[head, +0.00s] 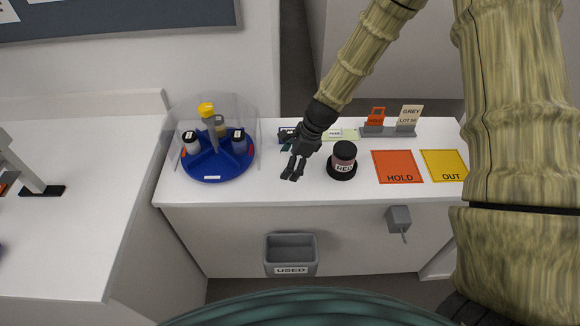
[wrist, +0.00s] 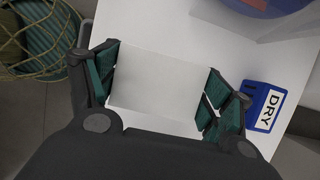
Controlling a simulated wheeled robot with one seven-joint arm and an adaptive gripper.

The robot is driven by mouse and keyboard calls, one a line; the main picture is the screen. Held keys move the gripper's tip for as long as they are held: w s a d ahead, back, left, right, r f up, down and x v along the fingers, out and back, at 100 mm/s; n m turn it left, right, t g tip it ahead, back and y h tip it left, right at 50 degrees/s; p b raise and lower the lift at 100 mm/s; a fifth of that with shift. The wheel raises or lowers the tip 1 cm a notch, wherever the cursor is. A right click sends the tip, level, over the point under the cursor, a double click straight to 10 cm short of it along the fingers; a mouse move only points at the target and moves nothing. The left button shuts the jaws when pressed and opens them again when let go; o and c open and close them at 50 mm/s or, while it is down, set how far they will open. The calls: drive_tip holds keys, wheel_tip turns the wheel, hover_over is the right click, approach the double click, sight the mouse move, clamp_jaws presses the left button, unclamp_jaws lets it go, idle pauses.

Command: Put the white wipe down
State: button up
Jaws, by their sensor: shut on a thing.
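My gripper (head: 293,172) is over the white counter, left of the black-lidded jar marked RED. In the wrist view my gripper (wrist: 160,84) has its green-padded fingers shut on the white wipe (wrist: 152,88), a pale flat-faced piece that spans the gap between them. The wipe's underside is hidden, and I cannot tell whether it touches the counter. In the head view I cannot make the wipe out against the counter. A blue holder marked DRY (wrist: 264,106) is right of the fingers; it also shows partly behind my gripper in the head view (head: 287,134).
The jar marked RED (head: 344,157) stands close on the right. A blue round carousel (head: 207,170) with jars and a clear shield is at left. Orange HOLD (head: 397,167) and yellow OUT mats (head: 444,165) lie at right. A grey USED bin (head: 291,254) is at the counter's front.

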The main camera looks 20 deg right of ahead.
drive_tip(key=shift+f+p, duration=0.5)
drive_tip(key=shift+f, duration=0.9)
drive_tip(key=shift+w+f, duration=0.1)
drive_tip(key=shift+f, duration=0.1)
drive_tip(key=o, duration=1.1)
drive_tip(key=shift+o, duration=0.2)
drive_tip(key=shift+r, duration=0.25)
drive_tip(key=b+v, duration=0.2)
drive_tip(key=v, duration=1)
drive_tip(key=shift+b, duration=0.3)
drive_tip(key=shift+f, duration=0.1)
